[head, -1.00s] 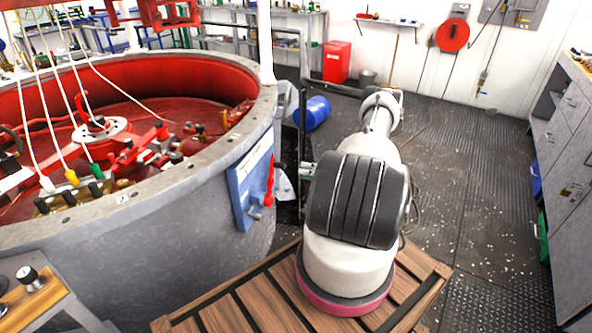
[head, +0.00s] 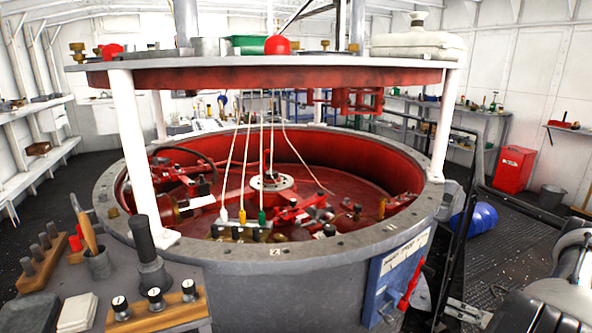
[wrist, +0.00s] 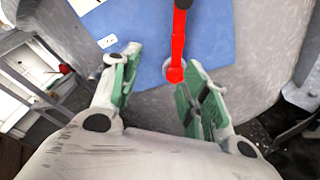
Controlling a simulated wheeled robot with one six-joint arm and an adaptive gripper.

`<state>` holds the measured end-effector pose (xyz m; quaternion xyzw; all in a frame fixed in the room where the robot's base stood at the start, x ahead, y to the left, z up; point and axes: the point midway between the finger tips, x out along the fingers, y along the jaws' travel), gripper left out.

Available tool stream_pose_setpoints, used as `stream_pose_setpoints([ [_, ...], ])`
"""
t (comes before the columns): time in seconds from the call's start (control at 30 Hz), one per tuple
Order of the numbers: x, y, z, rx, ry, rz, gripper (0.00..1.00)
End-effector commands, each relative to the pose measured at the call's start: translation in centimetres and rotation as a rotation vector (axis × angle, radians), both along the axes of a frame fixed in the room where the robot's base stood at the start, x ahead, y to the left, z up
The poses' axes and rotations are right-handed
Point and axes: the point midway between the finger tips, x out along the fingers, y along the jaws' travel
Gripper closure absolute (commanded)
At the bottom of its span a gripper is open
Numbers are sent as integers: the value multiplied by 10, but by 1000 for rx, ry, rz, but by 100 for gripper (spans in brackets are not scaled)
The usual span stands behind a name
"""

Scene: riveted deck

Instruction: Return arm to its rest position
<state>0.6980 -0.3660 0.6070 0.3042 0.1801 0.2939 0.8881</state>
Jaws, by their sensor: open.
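My gripper (wrist: 162,65) is open and empty in the wrist view, its green-padded fingers spread apart. A red lever (wrist: 178,45) on a blue panel (wrist: 225,30) lies beyond the fingertips, toward the right finger; I cannot tell how far off it is. In the head view the blue panel (head: 390,290) is fixed to the side of the large grey round tank (head: 330,275), and its red lever (head: 412,285) slants at the panel's right side.
Left of the tank is a bench with a wooden knob block (head: 155,312) and a brush cup (head: 97,263). White posts hold a round shelf (head: 250,70) above the tank.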

Motion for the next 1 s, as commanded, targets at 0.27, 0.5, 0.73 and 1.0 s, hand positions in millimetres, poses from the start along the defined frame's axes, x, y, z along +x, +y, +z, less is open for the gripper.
stream_pose_setpoints([
  [0.27,-76,48,34,-342,-70,408,55],
  [0.5,-110,64,122,-641,-240,825,55],
  [0.73,-139,82,226,-930,-470,1271,55],
  [1.0,-172,108,332,-1216,-735,1729,55],
])
